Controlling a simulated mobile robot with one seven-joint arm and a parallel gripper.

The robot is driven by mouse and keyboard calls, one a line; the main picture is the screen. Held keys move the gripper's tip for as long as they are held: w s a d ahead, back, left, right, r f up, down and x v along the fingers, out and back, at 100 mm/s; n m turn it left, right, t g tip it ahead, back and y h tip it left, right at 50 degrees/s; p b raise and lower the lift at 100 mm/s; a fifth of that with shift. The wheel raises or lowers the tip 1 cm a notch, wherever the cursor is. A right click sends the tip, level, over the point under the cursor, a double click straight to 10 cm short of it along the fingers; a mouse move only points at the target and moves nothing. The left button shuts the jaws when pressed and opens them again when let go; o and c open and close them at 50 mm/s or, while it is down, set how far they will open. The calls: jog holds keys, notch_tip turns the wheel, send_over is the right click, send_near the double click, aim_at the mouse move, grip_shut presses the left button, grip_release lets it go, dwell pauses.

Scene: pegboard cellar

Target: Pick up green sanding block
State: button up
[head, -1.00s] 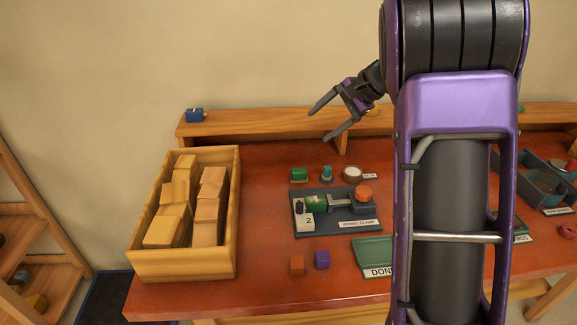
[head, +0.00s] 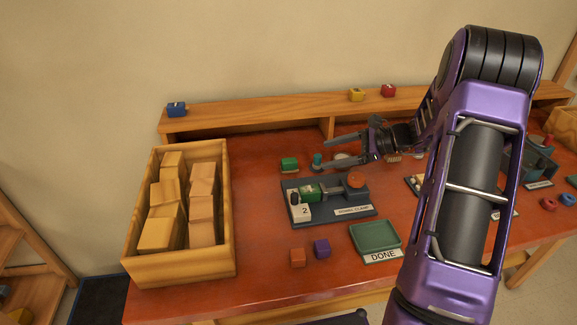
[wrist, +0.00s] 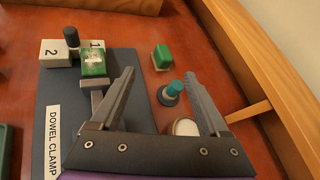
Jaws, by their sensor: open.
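The green sanding block (head: 289,163), green on top with a paler base, lies on the red bench behind the clamp board. It also shows in the wrist view (wrist: 162,57), just beyond the fingertips and between their lines. My gripper (head: 332,153) is open and empty, to the right of the block with its fingers pointing left toward it. In the wrist view the two fingers (wrist: 160,73) are spread wide and apart from the block. Another green block (head: 309,192) is in the dowel clamp (head: 340,213), beside a white block marked 2.
A teal-topped item (wrist: 170,92) and a round whitish item (wrist: 185,127) stand between my fingers and the block's line. A wooden crate (head: 228,225) of blocks is at the left. A shelf (head: 230,125) runs behind. A green DONE tray (head: 375,235) is in front.

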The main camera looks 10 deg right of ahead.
aim_at(293, 161)
jog(key=x, duration=0.7)
jog(key=shift+w+b+x, duration=0.15)
jog(key=shift+b+x, duration=0.05)
jog(key=shift+x, duration=1.1)
jog(key=shift+w+b+x, duration=0.15)
jog(key=shift+b+x, duration=0.05)
jog(key=shift+x, duration=1.15)
jog(key=shift+d, duration=0.2)
jog(key=shift+c, duration=0.3)
grip_shut()
